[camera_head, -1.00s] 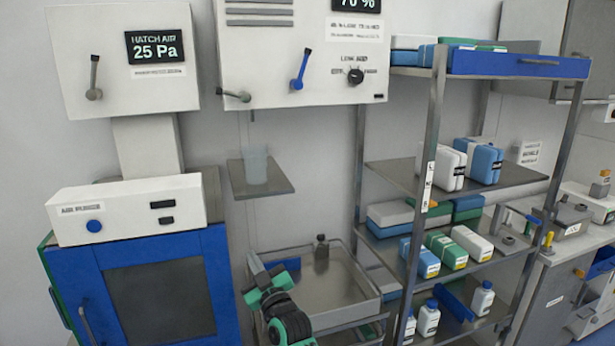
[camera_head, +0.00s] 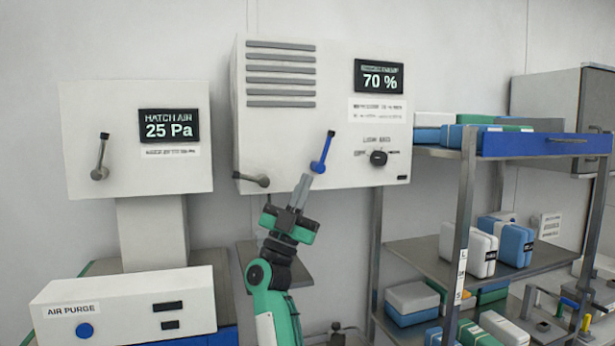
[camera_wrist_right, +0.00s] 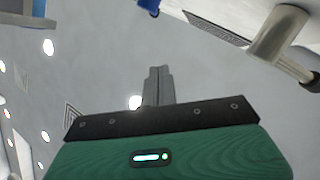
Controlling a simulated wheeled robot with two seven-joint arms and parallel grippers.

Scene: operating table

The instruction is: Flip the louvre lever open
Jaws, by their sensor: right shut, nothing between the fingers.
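A blue lever (camera_head: 322,152) with a dark tip is mounted on the front of the white louvred box (camera_head: 335,110), slanting up to the right from its pivot. A grey lever (camera_head: 252,180) sits at the box's lower left corner, pointing right. Neither lever's name can be read. My right gripper (camera_head: 302,182) is shut and empty, pointing up just below the blue lever's pivot; whether it touches cannot be told. In the right wrist view, the shut fingers (camera_wrist_right: 158,75) point up, with a blue part (camera_wrist_right: 149,5) at the top edge. My left gripper is not in view.
A dark knob (camera_head: 378,158) is right of the blue lever, below a 70 % display (camera_head: 379,77). A hatch air box (camera_head: 135,140) with its own grey lever stands left. A shelf rack (camera_head: 467,200) with several boxes stands right.

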